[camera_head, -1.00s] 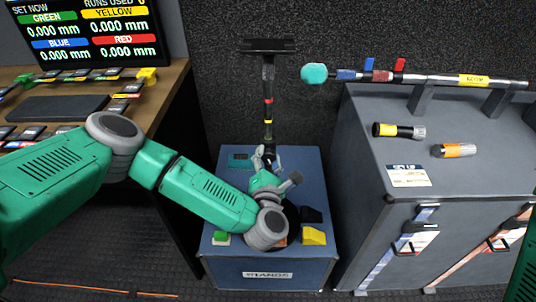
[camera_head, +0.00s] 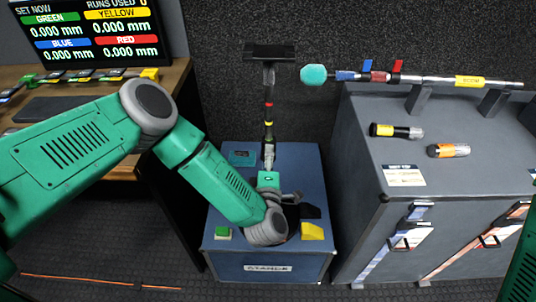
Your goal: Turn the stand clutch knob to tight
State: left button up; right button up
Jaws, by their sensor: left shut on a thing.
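The stand (camera_head: 268,105) is a dark upright post with red and yellow bands and a flat black top plate. It rises from a blue case (camera_head: 222,256) in the middle of the view. My left gripper (camera_head: 268,155) is at the lower part of the post, pointing away from me. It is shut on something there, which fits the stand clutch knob. The knob itself is hidden by the fingers, so its setting cannot be read. My right gripper is out of view; only a green piece of my right arm shows at the right edge.
A green button block (camera_head: 222,234) and a yellow block (camera_head: 313,231) sit on the blue case. The desk with a screen (camera_head: 95,30) is at left. A grey cabinet (camera_head: 365,165) at right bears a boom pole (camera_head: 430,80) and two short cylinders.

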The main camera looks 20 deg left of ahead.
pick_arm(q)
jog(key=m, duration=0.2)
jog(key=m+p, duration=0.1)
jog(key=m, duration=0.2)
jog(key=shift+s+d+f+m, duration=0.15)
jog(key=shift+s+f+m, duration=0.05)
jog(key=shift+m, duration=0.1)
jog(key=m+p, duration=0.1)
jog(key=m, duration=0.4)
jog(key=shift+f, duration=0.15)
jog(key=shift+m, duration=0.3)
jog(key=o, duration=0.9)
jog(key=shift+o, duration=1.3)
jog(key=shift+w, duration=0.1)
